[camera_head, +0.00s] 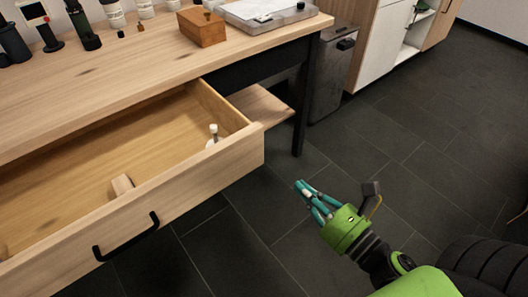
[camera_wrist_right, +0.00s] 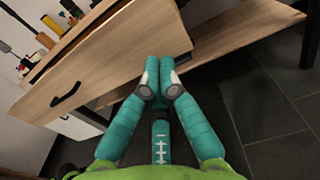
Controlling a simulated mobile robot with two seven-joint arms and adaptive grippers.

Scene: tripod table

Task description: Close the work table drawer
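The work table drawer (camera_head: 190,190) is pulled out from under the wooden table top (camera_head: 130,70). Its front has a black bar handle (camera_head: 127,238). A small white-topped bottle (camera_head: 212,136) and a small wooden block (camera_head: 122,185) are inside it. My right gripper (camera_head: 302,188) is right of the drawer's right front corner, over the dark floor, apart from it in the head view. The drawer front (camera_wrist_right: 120,55) also shows in the right wrist view, beyond the fingers. The teal fingers (camera_wrist_right: 160,80) look closed together, with nothing seen between them. My left gripper is out of view.
A wooden box (camera_head: 202,27) and a grey tray (camera_head: 265,12) stand on the table top, with several bottles at the back left. A black table leg (camera_head: 301,100) and lower wooden shelf (camera_head: 260,104) are right of the drawer. A grey bin (camera_head: 331,75) stands behind. Dark tiled floor at right is clear.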

